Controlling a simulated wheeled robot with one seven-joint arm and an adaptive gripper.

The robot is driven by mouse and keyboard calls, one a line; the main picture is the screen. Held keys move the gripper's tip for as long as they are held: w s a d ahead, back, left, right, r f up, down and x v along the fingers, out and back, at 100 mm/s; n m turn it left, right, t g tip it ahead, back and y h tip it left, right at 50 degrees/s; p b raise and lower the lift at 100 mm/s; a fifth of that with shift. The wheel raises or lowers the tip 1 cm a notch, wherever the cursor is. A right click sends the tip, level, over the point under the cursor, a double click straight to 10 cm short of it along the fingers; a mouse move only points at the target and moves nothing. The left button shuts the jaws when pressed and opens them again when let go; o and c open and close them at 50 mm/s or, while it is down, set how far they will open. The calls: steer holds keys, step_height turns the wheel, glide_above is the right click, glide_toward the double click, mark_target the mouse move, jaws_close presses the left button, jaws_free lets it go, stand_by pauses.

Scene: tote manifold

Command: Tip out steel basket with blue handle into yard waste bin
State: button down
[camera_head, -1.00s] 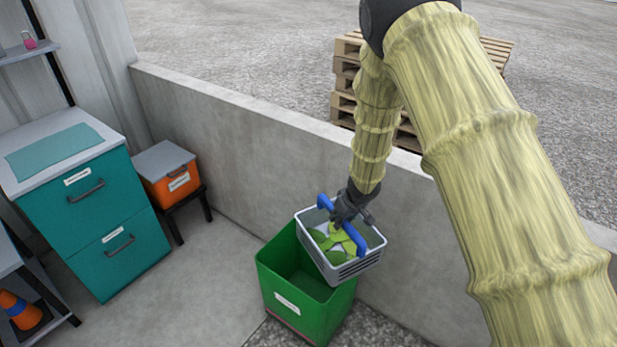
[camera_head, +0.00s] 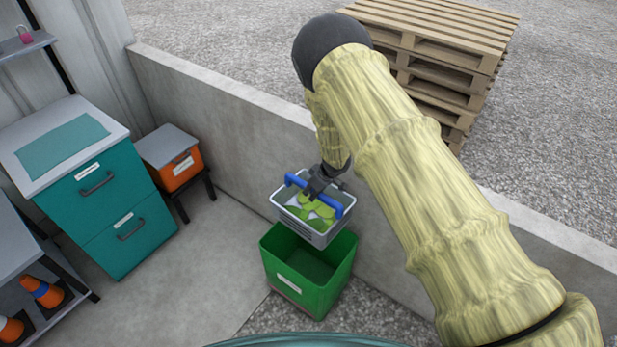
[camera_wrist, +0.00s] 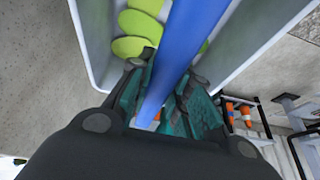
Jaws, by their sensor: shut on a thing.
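The steel basket (camera_head: 318,233) is grey with a blue handle (camera_head: 338,208) and holds several green leaf-like pieces (camera_head: 310,210). My gripper (camera_head: 318,183) is shut on the blue handle, which also shows between the fingers in the wrist view (camera_wrist: 170,80). The basket hangs roughly level above the back part of the yard waste bin (camera_head: 315,299), a green open-topped bin with a white label. The bin's visible inside looks empty, though the basket hides part of its opening. The wrist view shows the green pieces (camera_wrist: 135,30) still inside the basket.
A low concrete wall (camera_head: 235,110) runs right behind the bin. A teal drawer cabinet (camera_head: 110,215) and an orange box (camera_head: 178,170) on a stand are at left. Pallets (camera_head: 440,60) are stacked beyond the wall. Floor between cabinet and bin is clear.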

steer(key=shift+w+a+r+n+p, duration=0.35)
steer(key=shift+a+p, duration=0.25)
steer(key=shift+p, duration=0.1)
steer(key=shift+f, duration=0.1)
steer(key=shift+a+f, duration=0.1)
steer(key=shift+f+y+b, duration=0.2)
steer(key=shift+y+b, duration=0.1)
steer(key=shift+b, duration=0.55)
steer(key=b, duration=0.3)
steer(key=shift+f, duration=0.1)
steer(key=shift+s+d+f+t+y+b, duration=0.15)
steer(key=shift+d+t+y+b, duration=0.25)
steer(key=shift+b, duration=0.7)
